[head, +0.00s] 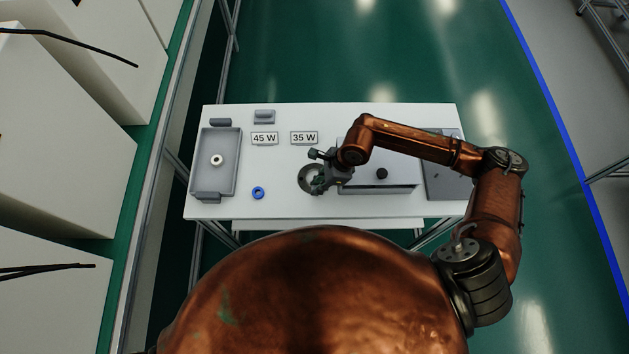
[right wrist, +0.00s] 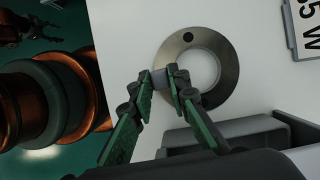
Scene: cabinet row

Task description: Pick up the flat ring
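The flat ring (head: 306,187) is a grey metal disc with a wide hole, lying on the white table just left of a grey box. In the right wrist view the ring (right wrist: 222,83) has a small dark round spot on its rim. My right gripper (head: 318,180) is over the ring and hides part of it. In the right wrist view my right fingertips (right wrist: 161,78) are a little apart at the ring's left rim, with a small grey piece between them; whether they press on it is unclear. My left gripper is not in view.
A grey tray (head: 232,172) with a white ring (head: 216,160) stands at the left. A blue ring (head: 258,192) lies near the front. Signs "45 W" (head: 264,139) and "35 W" (head: 304,138) stand behind. The grey box (head: 378,189) with a black knob (head: 381,173) is close to my right gripper.

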